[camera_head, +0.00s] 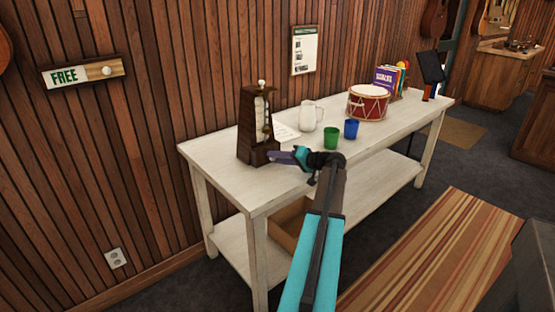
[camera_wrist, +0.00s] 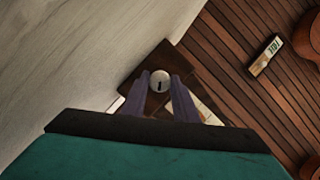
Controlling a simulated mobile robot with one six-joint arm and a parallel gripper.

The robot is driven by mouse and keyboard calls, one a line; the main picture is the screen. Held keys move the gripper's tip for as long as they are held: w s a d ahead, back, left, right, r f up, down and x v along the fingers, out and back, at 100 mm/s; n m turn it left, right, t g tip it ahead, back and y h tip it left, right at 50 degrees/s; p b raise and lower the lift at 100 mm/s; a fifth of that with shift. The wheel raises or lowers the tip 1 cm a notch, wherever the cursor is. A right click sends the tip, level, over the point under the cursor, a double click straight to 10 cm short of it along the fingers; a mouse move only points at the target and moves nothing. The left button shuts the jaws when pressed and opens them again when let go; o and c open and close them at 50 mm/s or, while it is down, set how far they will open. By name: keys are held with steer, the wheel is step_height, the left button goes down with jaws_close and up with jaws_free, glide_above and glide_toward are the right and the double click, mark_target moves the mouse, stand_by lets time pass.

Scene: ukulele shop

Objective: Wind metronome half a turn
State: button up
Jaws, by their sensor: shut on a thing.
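The metronome (camera_head: 252,118) is a dark brown wooden pyramid with a pale scale on its front. It stands upright near the left end of the white table (camera_head: 215,150). My gripper (camera_head: 272,157) is at its lower right side. In the wrist view, the metronome's brown wood (camera_wrist: 158,62) lies ahead of my gripper (camera_wrist: 160,85). A round pale winding knob (camera_wrist: 160,80) with a dark mark on it sits between the two fingertips, and the fingers are shut on it. In the head view the knob is hidden behind my gripper.
A white pitcher (camera_head: 312,116), a green cup (camera_head: 331,138) and a blue cup (camera_head: 351,129) stand right of the metronome. A red drum (camera_head: 368,103) and several books (camera_head: 388,80) are farther back. A paper sheet (camera_head: 285,132) lies behind my gripper. The table's front left is clear.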

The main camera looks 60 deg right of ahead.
stand_by(0.3)
steer(key=o, duration=1)
steer(key=shift+s, duration=0.1)
steer(key=b+v, duration=0.1)
steer(key=v, duration=1.2)
steer(key=shift+s+r, duration=0.1)
steer(key=shift+s, duration=0.25)
